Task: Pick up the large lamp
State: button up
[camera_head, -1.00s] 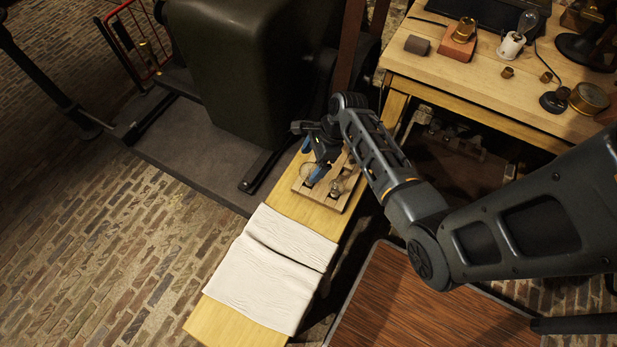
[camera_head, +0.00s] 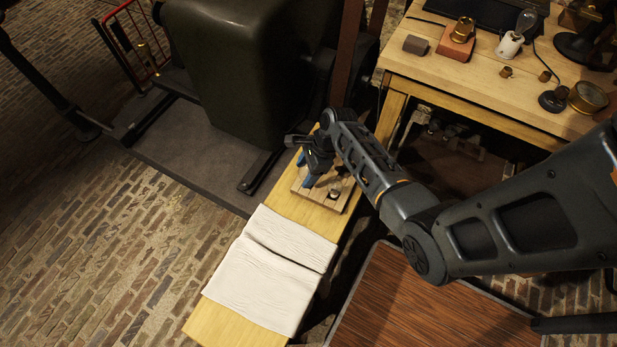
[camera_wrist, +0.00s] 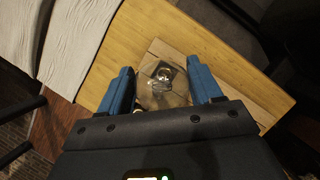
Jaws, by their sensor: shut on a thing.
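My gripper (camera_head: 307,170) is over the wooden tray (camera_head: 341,204) on the narrow bench. In the wrist view its two blue fingers (camera_wrist: 158,92) stand on either side of the large lamp (camera_wrist: 160,97), a clear glass bulb, and are shut on it. A brass-coloured part and a dark square patch show at or through the glass. In the head view the lamp is mostly hidden by my gripper. A small object with a pale top (camera_head: 334,193) sits on the tray, right of my fingers. I cannot tell whether the lamp is clear of the tray.
A folded white cloth (camera_head: 264,280) lies on the wooden bench (camera_head: 225,323), nearer than the tray. A large dark green machine housing (camera_head: 235,75) stands behind. The workbench (camera_head: 485,85) at the right holds a bulb in a white holder (camera_head: 510,44) and several small brass parts.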

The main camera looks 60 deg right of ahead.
jog(key=c, duration=0.5)
jog(key=shift+r, duration=0.15)
